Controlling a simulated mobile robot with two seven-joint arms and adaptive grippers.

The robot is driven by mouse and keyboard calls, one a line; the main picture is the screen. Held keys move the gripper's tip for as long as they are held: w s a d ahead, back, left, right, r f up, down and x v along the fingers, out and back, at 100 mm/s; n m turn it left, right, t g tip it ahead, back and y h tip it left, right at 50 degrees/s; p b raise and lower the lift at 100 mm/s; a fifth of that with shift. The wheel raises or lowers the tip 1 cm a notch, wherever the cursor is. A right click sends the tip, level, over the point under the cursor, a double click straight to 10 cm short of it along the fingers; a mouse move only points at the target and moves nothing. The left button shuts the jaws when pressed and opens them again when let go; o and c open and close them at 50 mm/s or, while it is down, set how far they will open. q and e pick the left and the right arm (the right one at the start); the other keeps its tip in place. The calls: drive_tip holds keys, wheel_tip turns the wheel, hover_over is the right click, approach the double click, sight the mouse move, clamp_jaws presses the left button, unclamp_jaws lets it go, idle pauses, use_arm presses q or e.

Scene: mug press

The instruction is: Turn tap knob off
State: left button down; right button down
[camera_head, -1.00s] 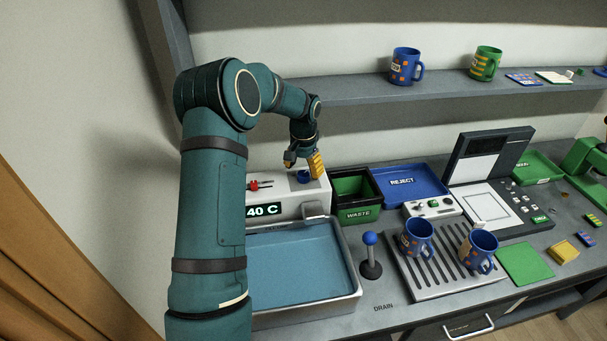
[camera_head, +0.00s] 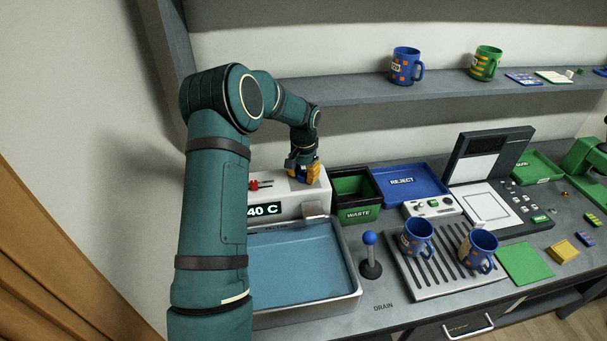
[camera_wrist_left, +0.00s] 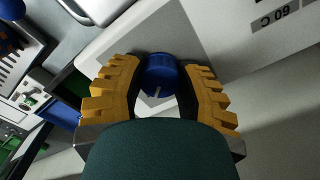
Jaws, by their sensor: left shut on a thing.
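The blue tap knob (camera_wrist_left: 160,74) sits on top of the white tap unit (camera_head: 284,206), beside the red lever on it. The display on the unit's front reads 40 C. My right gripper is not in view.
A basin of water (camera_head: 298,262) lies in front of the unit. A green waste bin (camera_head: 358,214) and a blue reject tray (camera_head: 402,200) stand to its right. A blue-topped drain lever (camera_head: 370,256) and two blue mugs (camera_head: 416,238) on a rack (camera_head: 440,288) are nearer.

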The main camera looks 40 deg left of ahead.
use_arm(q)
drive_tip(key=n+b, duration=0.1)
drive_tip(key=n, duration=0.3)
drive_tip(key=shift+n, duration=0.4)
drive_tip(key=n, duration=0.4)
drive_tip(key=shift+n, duration=0.3)
drive_tip(key=n, duration=0.5)
drive_tip(key=shift+r, duration=0.1)
drive_tip(key=n+p, duration=0.1)
drive_tip(key=n, duration=0.4)
drive_tip(key=shift+p, duration=0.4)
drive_tip(key=shift+n, duration=0.4)
drive_tip(key=c, duration=0.6)
unclamp_jaws()
drive_tip(key=shift+o, duration=0.2)
